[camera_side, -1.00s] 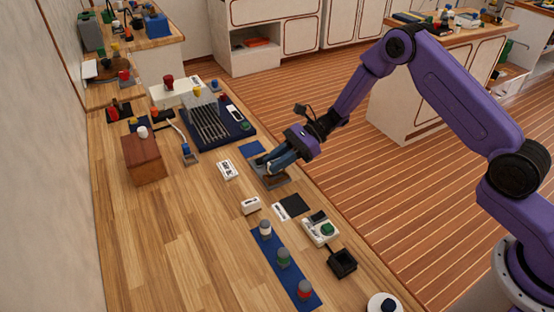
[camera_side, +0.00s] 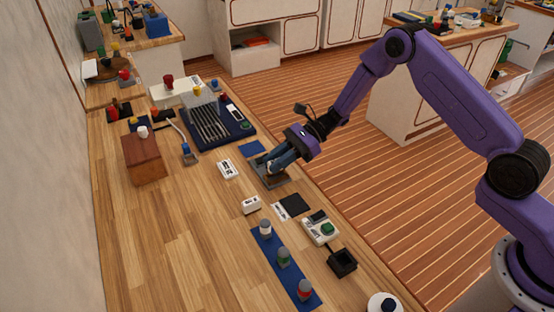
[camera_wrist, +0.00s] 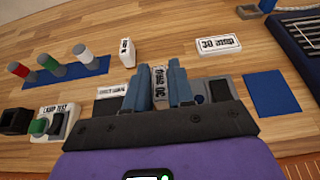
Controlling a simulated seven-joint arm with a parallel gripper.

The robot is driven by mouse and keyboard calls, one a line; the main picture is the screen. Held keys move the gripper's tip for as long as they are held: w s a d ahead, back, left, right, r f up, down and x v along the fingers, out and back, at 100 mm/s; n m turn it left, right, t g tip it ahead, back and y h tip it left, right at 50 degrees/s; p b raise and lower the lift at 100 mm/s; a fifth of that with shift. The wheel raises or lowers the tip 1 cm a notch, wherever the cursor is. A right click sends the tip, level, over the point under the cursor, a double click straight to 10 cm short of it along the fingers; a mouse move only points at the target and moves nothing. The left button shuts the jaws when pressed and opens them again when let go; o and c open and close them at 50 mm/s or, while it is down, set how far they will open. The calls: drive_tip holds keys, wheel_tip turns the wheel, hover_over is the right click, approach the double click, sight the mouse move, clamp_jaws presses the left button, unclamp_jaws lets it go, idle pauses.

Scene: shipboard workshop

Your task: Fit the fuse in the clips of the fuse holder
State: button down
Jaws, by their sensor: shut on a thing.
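The fuse holder is a grey base (camera_side: 272,180) lying on the bench under my gripper; its grey edge also shows beside the fingers in the wrist view (camera_wrist: 214,88). My gripper (camera_side: 273,164) points down over it, with blue fingers close to the base. In the wrist view my gripper (camera_wrist: 158,90) is shut on the fuse (camera_wrist: 159,78), a narrow pale piece with dark lettering between the two fingers. The fingers hide most of the fuse and the clips. I cannot tell whether the fuse touches the clips.
Two white labelled blocks (camera_side: 228,169) (camera_side: 251,205) lie to the left and front. A blue mat (camera_side: 252,148) and a dark square (camera_side: 293,205) flank the holder. A test box (camera_side: 320,229) and a blue strip with knobs (camera_side: 272,258) are nearer.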

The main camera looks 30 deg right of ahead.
drive_tip(key=shift+f, duration=1.1)
idle(0.3)
drive_tip(key=c, duration=0.9)
unclamp_jaws()
drive_tip(key=v, duration=1.7)
drive_tip(key=shift+d, duration=0.25)
drive_tip(key=shift+a, duration=0.1)
